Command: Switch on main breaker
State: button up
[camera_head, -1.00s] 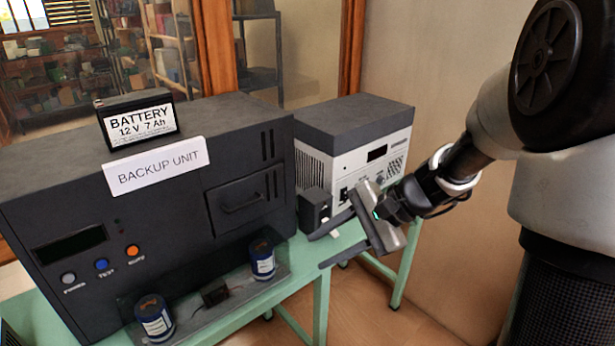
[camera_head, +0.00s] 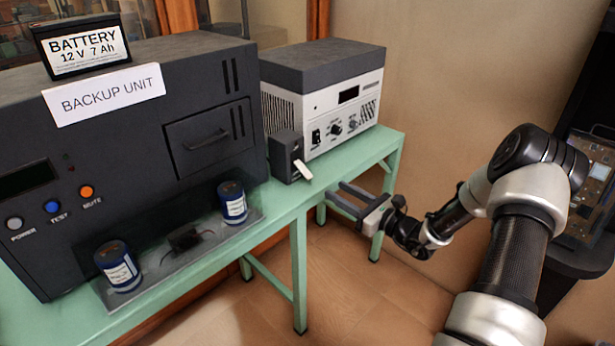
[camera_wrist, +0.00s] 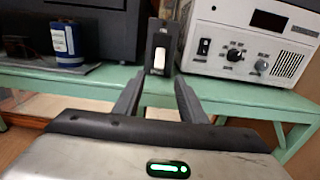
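A small dark box with a white lever, which looks like the main breaker (camera_head: 284,153), stands on the green table beside the large dark backup unit. Its lever (camera_head: 303,170) sticks out from the front and slopes downward. In the wrist view the breaker (camera_wrist: 153,40) is straight ahead, with the white lever (camera_wrist: 159,60) in the lower part of its face; the small mark above is too blurred to read. My gripper (camera_head: 336,191) is open and empty, in front of and slightly below the breaker, apart from it. Its fingers (camera_wrist: 159,78) are spread about the breaker's line in the wrist view.
The backup unit (camera_head: 120,130) with a battery (camera_head: 80,47) on top stands left. A grey-white instrument (camera_head: 330,100) with knobs stands right behind the breaker. Two blue cylinders (camera_head: 232,203) stand on a plate at the front. The table edge (camera_head: 290,210) lies near my gripper; floor is free in front.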

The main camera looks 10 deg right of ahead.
aim_at(308, 174)
jog(key=b+x, duration=0.1)
jog(key=x, duration=1.2)
jog(key=shift+w+a+b, duration=0.15)
jog(key=shift+b, duration=0.15)
grip_shut()
